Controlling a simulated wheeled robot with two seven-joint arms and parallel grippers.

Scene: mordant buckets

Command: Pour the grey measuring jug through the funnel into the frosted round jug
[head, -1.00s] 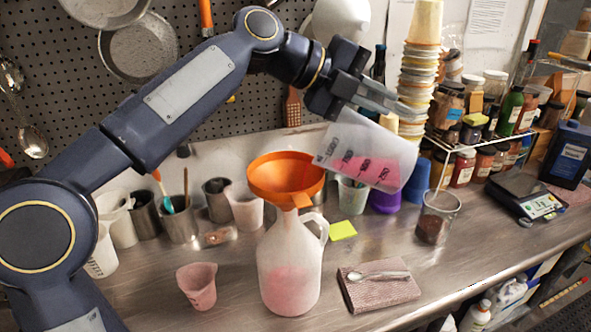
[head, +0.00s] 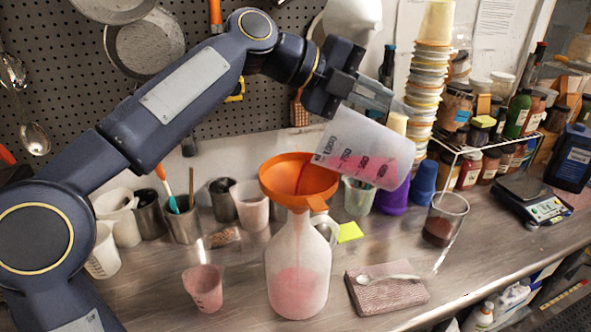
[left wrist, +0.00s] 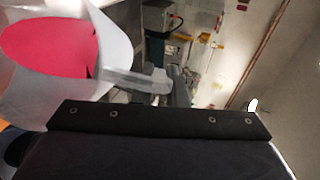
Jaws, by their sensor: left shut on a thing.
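The grey measuring jug (head: 366,150), translucent with dark volume marks and pink liquid, is tilted in the air with its mouth end to the left. My left gripper (head: 388,100) is shut on it from above. The orange funnel (head: 322,196) sits in the neck of the frosted round jug (head: 298,250), just below and left of the measuring jug's mouth. A darker red streak shows inside the funnel. The frosted jug stands upright with pink liquid in its lower part. In the left wrist view, the measuring jug (left wrist: 95,75) shows pink liquid inside. My right gripper is out of view.
A small pink cup (head: 203,287) stands left of the frosted jug. A folded cloth (head: 387,291) with a spoon lies to the right. A tall cup stack (head: 429,80) and a glass of dark powder (head: 444,218) stand further right. Several pots and cups line the back left.

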